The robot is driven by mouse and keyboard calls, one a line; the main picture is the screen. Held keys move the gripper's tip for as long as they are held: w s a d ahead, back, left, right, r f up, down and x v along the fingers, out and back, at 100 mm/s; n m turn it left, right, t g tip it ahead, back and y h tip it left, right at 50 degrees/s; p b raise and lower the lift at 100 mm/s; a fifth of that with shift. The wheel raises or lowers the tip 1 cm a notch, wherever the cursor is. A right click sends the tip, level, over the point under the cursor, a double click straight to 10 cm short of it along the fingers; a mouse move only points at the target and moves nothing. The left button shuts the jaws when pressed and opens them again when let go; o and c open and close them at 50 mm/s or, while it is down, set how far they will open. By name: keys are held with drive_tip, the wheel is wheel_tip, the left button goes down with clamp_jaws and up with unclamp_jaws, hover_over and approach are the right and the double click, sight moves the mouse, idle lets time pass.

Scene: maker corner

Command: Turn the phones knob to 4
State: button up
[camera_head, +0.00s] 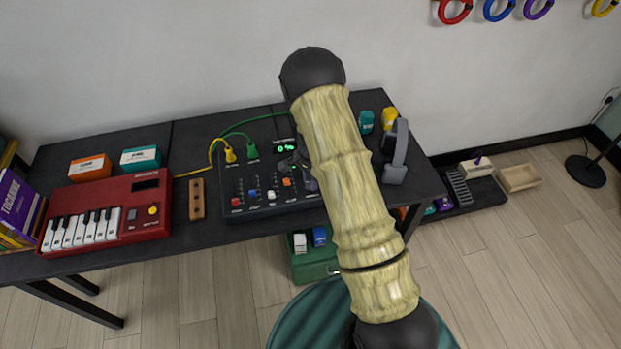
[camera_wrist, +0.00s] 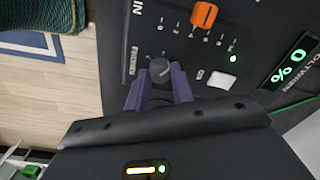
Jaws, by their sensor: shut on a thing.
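The phones knob (camera_wrist: 160,70) is a small dark grey round knob on the black mixer panel (camera_wrist: 185,50), with the word PHONES printed beside it in the wrist view. My gripper (camera_wrist: 158,82) has purple fingers, one on each side of the knob, and is shut on it. I cannot read the knob's pointer or number. In the head view the mixer (camera_head: 240,189) lies on the dark table, and my arm covers its right end, where the phones knob is hidden.
A white button (camera_wrist: 221,80), a lit green light (camera_wrist: 233,58) and an orange slider cap (camera_wrist: 204,14) are close to the knob. A red keyboard (camera_head: 105,212) and a wooden block (camera_head: 197,199) lie left of the mixer. Headphones (camera_head: 396,153) hang on a stand to the right.

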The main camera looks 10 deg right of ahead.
drive_tip(key=m+p, duration=0.1)
drive_tip(key=m, duration=0.3)
idle(0.4)
drive_tip(key=o, duration=1)
drive_tip(key=r, duration=1.1)
drive_tip(key=r+b, duration=0.1)
drive_tip(key=r, duration=0.5)
drive_tip(key=shift+s+r, duration=0.25)
drive_tip(key=shift+s, duration=0.1)
